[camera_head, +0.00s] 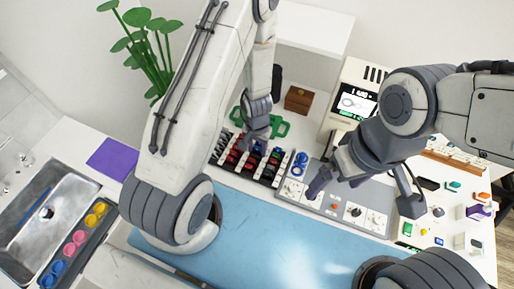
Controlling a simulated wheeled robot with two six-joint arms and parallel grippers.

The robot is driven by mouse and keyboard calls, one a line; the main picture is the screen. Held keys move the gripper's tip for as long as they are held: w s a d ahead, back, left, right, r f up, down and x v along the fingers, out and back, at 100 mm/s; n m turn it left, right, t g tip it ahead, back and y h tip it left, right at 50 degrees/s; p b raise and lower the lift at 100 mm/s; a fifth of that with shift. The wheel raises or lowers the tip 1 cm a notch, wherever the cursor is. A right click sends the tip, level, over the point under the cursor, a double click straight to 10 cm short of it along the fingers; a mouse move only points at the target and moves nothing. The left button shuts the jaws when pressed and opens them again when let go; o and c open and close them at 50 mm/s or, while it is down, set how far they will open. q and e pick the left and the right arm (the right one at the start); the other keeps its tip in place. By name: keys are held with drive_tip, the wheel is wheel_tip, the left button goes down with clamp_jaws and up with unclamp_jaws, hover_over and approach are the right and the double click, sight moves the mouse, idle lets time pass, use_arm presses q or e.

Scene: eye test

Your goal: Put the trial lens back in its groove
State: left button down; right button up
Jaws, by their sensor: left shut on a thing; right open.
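The black lens tray (268,183) stands behind the blue mat, with rows of red, dark and blue-rimmed trial lenses in its grooves. My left gripper (256,140) points down over the back right part of this tray. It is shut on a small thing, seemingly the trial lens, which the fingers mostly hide. I cannot tell whether the lens touches the groove. My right gripper (322,183) is open and empty over the grey panel (310,205), right of the tray.
A green-handled thing (281,128) and a brown wooden box (299,99) stand behind the tray. A device with a screen (355,103) is at the back right. Several small items crowd the right. The blue mat (275,235) in front is clear.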

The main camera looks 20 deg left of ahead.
use_arm(q)
drive_tip(key=shift+c, duration=1.6)
unclamp_jaws()
wheel_tip(320, 180, up, 10)
drive_tip(key=p, duration=1)
drive_tip(key=shift+r, duration=0.25)
